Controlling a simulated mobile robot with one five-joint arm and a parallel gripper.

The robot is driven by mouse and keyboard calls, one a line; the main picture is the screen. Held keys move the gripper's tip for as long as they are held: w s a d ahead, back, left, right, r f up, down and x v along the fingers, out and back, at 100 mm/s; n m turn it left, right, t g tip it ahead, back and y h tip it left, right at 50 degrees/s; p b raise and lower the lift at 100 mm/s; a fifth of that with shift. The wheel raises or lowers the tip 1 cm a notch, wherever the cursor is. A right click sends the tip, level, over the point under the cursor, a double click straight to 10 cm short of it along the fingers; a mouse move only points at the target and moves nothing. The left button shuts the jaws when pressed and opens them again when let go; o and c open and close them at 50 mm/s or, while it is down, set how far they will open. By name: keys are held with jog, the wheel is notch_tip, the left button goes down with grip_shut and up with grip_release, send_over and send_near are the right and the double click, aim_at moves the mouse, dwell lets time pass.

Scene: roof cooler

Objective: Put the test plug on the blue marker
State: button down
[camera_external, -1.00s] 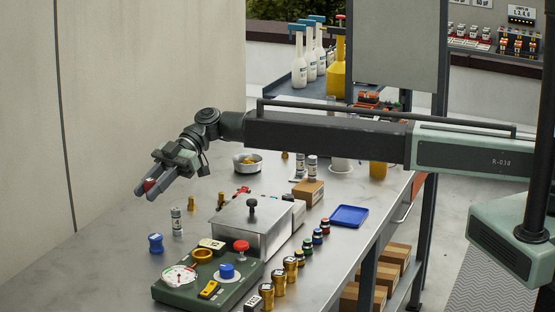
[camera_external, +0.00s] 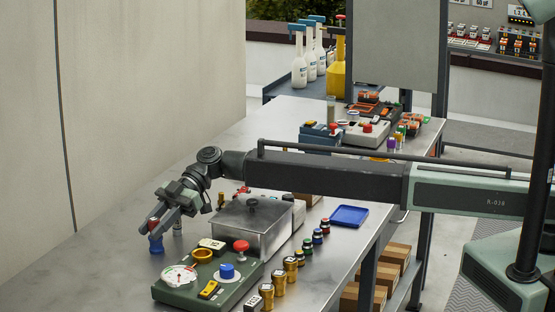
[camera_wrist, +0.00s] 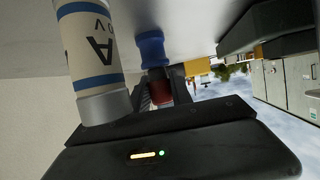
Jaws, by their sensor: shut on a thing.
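My gripper (camera_external: 154,225) is shut on a red piece, the test plug (camera_external: 153,223), at the left of the bench. The plug also shows between the fingers in the wrist view (camera_wrist: 160,90). Directly below it stands a blue spool-shaped piece, the blue marker (camera_external: 156,244), upright on the bench. In the wrist view the marker (camera_wrist: 152,48) lines up end to end with the plug. I cannot tell whether the two touch. The fingers hide part of the plug.
A white labelled cylinder (camera_wrist: 90,50) stands close beside my gripper. A green panel (camera_external: 190,290) with a gauge and a lidded metal box (camera_external: 250,225) stand to the right. A blue tray (camera_external: 349,216) lies further right. Bare bench lies left of the marker.

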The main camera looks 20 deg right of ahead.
jog(key=shift+f, duration=0.1)
jog(key=c, duration=1.1)
grip_release()
jog(key=shift+c, duration=0.2)
jog(key=shift+r, duration=0.3)
jog(key=p+v, duration=0.4)
jog(key=v, duration=0.7)
jog(key=shift+w+d+p, duration=0.2)
jog(key=shift+d+p, duration=0.15)
jog(key=shift+d, duration=0.05)
jog(key=shift+w+r, duration=0.1)
